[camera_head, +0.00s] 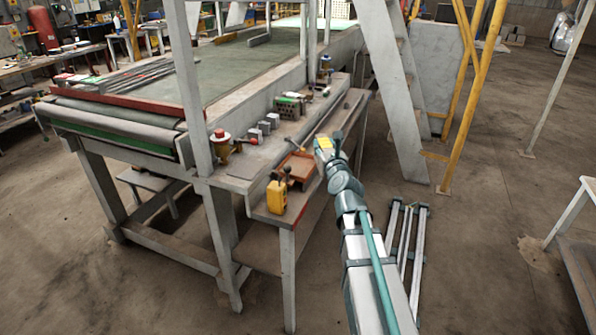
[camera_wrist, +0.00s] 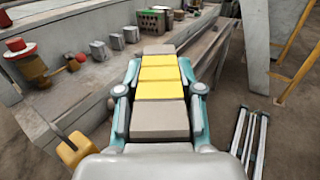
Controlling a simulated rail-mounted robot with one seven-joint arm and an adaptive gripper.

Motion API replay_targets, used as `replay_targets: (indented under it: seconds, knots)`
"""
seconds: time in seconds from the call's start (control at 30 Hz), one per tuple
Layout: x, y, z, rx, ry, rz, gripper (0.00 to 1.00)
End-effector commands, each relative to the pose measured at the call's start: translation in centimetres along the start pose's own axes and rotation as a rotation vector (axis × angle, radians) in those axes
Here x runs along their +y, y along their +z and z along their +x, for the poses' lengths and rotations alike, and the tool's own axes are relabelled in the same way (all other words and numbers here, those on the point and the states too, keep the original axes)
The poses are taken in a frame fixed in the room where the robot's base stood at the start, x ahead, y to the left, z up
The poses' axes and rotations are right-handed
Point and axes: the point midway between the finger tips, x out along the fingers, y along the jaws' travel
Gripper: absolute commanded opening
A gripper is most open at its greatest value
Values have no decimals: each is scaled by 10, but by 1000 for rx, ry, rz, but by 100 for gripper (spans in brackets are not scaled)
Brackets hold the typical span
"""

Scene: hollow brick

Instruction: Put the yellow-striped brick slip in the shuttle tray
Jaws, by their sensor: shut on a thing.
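The yellow-striped brick slip (camera_wrist: 160,118) is grey-brown with yellow bands across it. My gripper (camera_wrist: 159,68) is shut on it, one finger along each long side, and the slip points away from the wrist. In the head view the slip (camera_head: 325,143) shows small at the end of my arm, above the right edge of the bench. A shallow orange-brown tray (camera_head: 298,169), likely the shuttle tray, sits on the bench left of and a little below my gripper in the picture. I cannot make out the tray in the wrist view.
A yellow box (camera_head: 276,197) stands at the bench's near corner. A red-topped brass-coloured fitting (camera_head: 221,146) is left of the tray. Small grey blocks (camera_head: 264,127) and a greenish perforated block (camera_head: 290,106) stand farther back. A grey slanted post (camera_head: 402,95) rises beyond my gripper.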

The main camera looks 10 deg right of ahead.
Motion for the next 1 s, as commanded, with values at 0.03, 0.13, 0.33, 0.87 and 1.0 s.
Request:
replay_targets:
  seconds: [0.03, 0.13, 0.33, 0.87, 1.0]
  knots:
    - [-4, 1, 9, -2, 8, 2, 0]
    - [-8, 3, 21, -2, 40, 2, 0]
    - [-4, 17, 43, -3, 150, 1, 0]
    - [31, -10, 119, 2, 219, 0, 0]
    - [39, -31, 143, 2, 218, 2, 0]
